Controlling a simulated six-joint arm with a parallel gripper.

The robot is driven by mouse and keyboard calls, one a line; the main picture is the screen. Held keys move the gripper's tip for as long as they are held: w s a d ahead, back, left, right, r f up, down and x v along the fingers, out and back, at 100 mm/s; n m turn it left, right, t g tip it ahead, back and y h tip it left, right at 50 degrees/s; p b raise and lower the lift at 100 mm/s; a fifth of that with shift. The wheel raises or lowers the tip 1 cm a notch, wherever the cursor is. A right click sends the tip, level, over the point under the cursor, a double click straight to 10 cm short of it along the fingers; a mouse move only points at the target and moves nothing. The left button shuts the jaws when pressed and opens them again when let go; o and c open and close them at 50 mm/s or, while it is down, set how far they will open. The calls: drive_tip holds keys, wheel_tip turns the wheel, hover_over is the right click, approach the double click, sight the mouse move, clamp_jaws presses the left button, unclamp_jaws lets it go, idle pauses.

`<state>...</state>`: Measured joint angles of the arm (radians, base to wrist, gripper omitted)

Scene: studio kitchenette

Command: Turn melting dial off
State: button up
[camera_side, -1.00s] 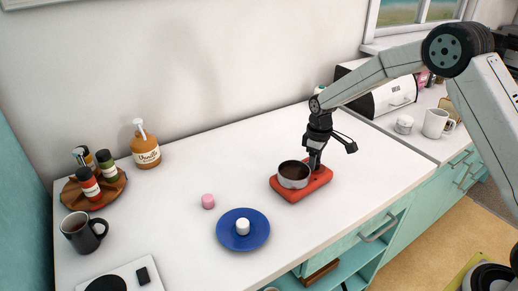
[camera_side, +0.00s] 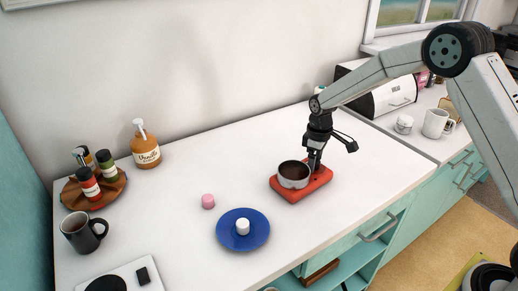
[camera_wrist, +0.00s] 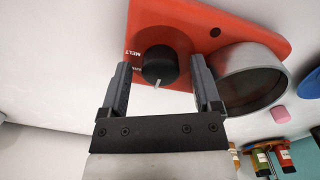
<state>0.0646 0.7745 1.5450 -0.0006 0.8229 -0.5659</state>
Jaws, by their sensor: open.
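The red melting base (camera_side: 317,184) sits on the white counter with a metal pot (camera_side: 293,175) of dark contents on its left part. In the wrist view the red base (camera_wrist: 208,22) carries a black melting dial (camera_wrist: 160,65) with a pale pointer mark, and white lettering reading MELT beside it. My gripper (camera_wrist: 160,80) is open, with one finger on each side of the dial and gaps visible to both. The pot (camera_wrist: 250,75) is close beside the right finger. In the side view my gripper (camera_side: 316,158) is down at the base, behind the pot, its fingertips partly hidden.
A blue plate (camera_side: 260,235) holds a white marshmallow (camera_side: 243,227); a pink one (camera_side: 208,201) lies on the counter. A dark mug (camera_side: 78,233), spice rack (camera_side: 112,187) and vanilla bottle (camera_side: 145,150) stand left. The counter right of the base is clear.

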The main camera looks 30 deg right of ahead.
sight(317, 164)
drive_tip(key=shift+r, duration=4)
drive_tip(key=shift+s, duration=0.1)
drive_tip(key=shift+s+a, duration=0.15)
drive_tip(key=shift+s, duration=0.45)
drive_tip(key=s+a+f+m+t, duration=0.1)
drive_tip(key=s+m, duration=0.2)
drive_tip(key=s, duration=0.8)
drive_tip(key=s+a+f+m+t, duration=0.1)
drive_tip(key=s+a+m, duration=0.1)
drive_tip(key=s, duration=0.8)
drive_tip(key=shift+s+f+m+t, duration=0.2)
drive_tip(key=shift+s+m+t, duration=0.1)
drive_tip(key=shift+s+m, duration=0.1)
